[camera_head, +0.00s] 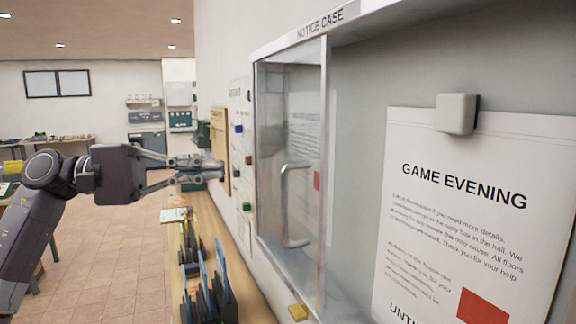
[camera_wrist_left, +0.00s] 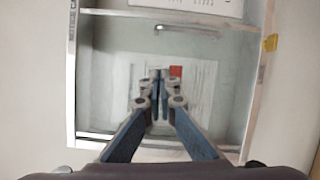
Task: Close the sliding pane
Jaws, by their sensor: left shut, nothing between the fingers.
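The sliding pane (camera_head: 272,150) is clear glass at the left part of the white-framed notice case (camera_head: 262,48). Its upright metal handle (camera_head: 286,205) is near the pane's right edge. The right part of the case is uncovered, with the "GAME EVENING" notice (camera_head: 460,190) in plain sight. My left gripper (camera_head: 221,170) is shut and empty, left of the pane and apart from the handle. In the left wrist view, the shut fingers (camera_wrist_left: 159,75) point towards the pane, with the handle (camera_wrist_left: 188,29) beyond their tips. My right gripper is in neither view.
A yellow block (camera_head: 298,312) sits at the case's lower edge. A cork board (camera_head: 219,135) hangs farther along the wall. The tiled floor (camera_head: 120,235) at left is open.

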